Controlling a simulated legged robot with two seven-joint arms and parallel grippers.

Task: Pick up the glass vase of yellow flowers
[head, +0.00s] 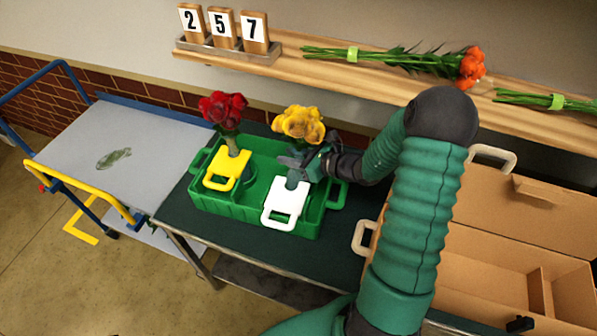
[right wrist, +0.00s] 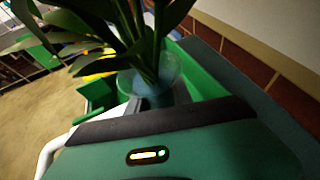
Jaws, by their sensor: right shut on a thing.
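The glass vase (head: 293,179) of yellow flowers (head: 299,123) is upright at the right part of the green crate (head: 255,223). My right gripper (head: 306,163) reaches it from the right and is shut on it, just below the blooms. In the right wrist view the clear vase (right wrist: 165,72) with green stems stands just beyond the gripper's dark edge. The fingertips are mostly hidden there. I cannot tell whether the vase is lifted off its base. My left gripper is not in view.
Red flowers (head: 223,108) stand left in the crate above a yellow-handled piece (head: 226,171). A white-handled piece (head: 285,204) is in front of the vase. A cardboard box (head: 500,235) is at right. A shelf (head: 380,75) with flowers runs behind. A grey cart (head: 120,140) is left.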

